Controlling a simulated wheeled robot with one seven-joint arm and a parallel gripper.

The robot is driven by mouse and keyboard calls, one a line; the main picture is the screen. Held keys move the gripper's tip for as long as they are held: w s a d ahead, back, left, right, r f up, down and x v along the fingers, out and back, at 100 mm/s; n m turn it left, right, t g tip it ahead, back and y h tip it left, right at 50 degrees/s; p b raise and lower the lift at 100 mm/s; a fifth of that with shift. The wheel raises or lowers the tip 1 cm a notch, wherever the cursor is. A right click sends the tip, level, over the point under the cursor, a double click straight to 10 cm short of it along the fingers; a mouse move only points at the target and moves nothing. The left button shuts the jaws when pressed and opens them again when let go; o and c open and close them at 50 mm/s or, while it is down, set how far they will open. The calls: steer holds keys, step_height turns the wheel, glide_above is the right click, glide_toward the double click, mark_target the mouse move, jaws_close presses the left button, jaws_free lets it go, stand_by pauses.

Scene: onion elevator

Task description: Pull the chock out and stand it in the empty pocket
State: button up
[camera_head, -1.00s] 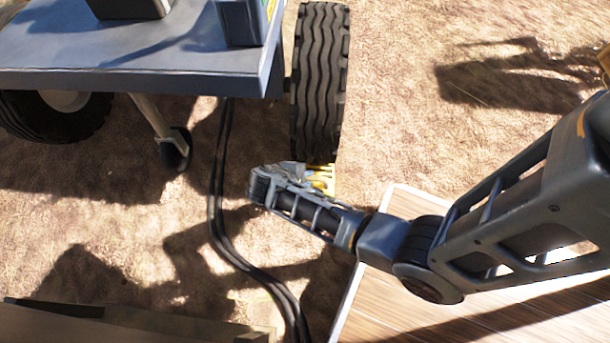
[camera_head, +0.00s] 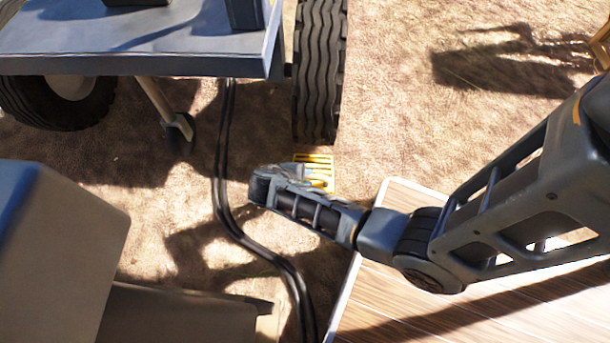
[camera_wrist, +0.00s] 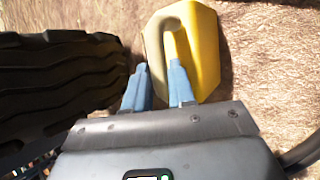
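The yellow chock (camera_head: 320,160) is just below the tyre (camera_head: 319,70) in the head view, with a strip of ground between them. In the wrist view the chock (camera_wrist: 203,50) shows a yellow wedge body and a duller looped handle (camera_wrist: 154,50). My gripper (camera_wrist: 158,84) has its blue fingers on either side of one leg of that handle, closed on it. In the head view my gripper (camera_head: 297,180) partly covers the chock. The tyre (camera_wrist: 60,85) is at the left of the wrist view. I cannot make out an empty pocket.
A blue-grey trailer bed (camera_head: 150,62) stands at the upper left. Black cables (camera_head: 224,170) run along the ground left of my gripper. A grey box (camera_head: 70,260) fills the lower left. Wooden planking (camera_head: 440,310) is at the lower right. Bare ground lies right of the tyre.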

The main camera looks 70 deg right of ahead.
steer(key=o, duration=0.5)
steer(key=p+v, duration=0.3)
steer(key=v, duration=0.4)
steer(key=shift+a+r+p, duration=0.25)
steer(key=shift+r+p, duration=0.05)
steer(key=shift+c, duration=0.4)
